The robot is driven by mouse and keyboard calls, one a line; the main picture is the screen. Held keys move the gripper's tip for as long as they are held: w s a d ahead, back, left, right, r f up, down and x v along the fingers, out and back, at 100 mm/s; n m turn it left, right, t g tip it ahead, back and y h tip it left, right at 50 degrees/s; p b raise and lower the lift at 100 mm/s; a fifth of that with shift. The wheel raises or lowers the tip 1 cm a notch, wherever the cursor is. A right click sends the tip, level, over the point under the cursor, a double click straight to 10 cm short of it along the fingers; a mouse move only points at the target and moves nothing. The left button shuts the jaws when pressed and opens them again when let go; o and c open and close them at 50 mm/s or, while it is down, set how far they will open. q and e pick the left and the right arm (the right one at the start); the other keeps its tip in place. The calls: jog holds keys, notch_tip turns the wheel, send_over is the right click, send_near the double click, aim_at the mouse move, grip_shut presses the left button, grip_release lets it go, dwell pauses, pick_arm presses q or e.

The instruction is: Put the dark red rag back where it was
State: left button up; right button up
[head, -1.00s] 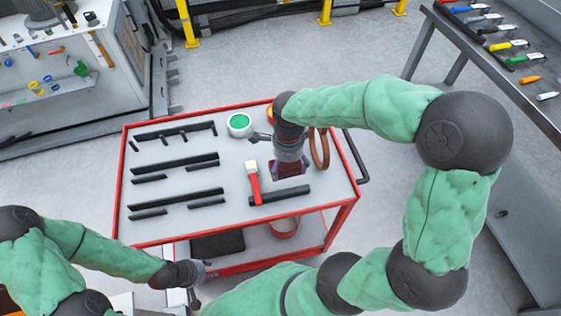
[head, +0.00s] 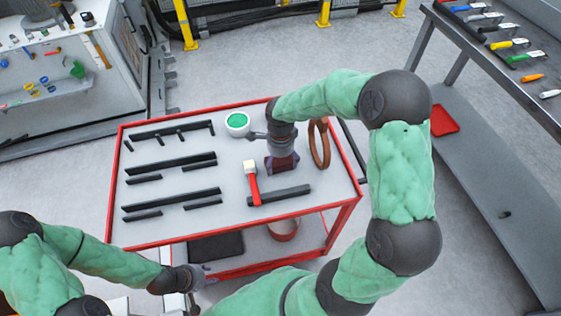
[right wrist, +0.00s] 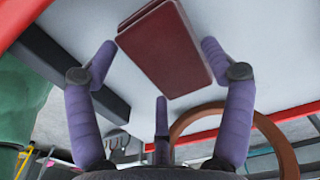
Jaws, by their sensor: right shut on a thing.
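The dark red rag (right wrist: 165,48), a folded rectangle, lies between the fingertips of my right gripper (right wrist: 158,55) in the right wrist view. My right gripper (head: 283,165) is shut on it over the right part of the cart top in the head view. There the fingers mostly hide the rag. I cannot tell whether the rag touches the cart top. My left gripper (head: 192,282) is low in the head view, in front of the cart's near edge, and its fingers are not clear.
The red-edged cart (head: 150,225) carries black strips (head: 170,167), a red-handled brush (head: 252,183), a green-topped tin (head: 237,122) and a brown ring (head: 319,145). These crowd the right gripper. A red tray (head: 444,120) lies on a lower grey surface at right, below a tool bench.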

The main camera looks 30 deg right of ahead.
aim_at(281, 162)
jog(key=shift+f, duration=0.15)
jog(key=o, duration=1)
jog(key=shift+r, duration=0.25)
notch_tip(281, 162, up, 12)
jog(key=p, duration=0.3)
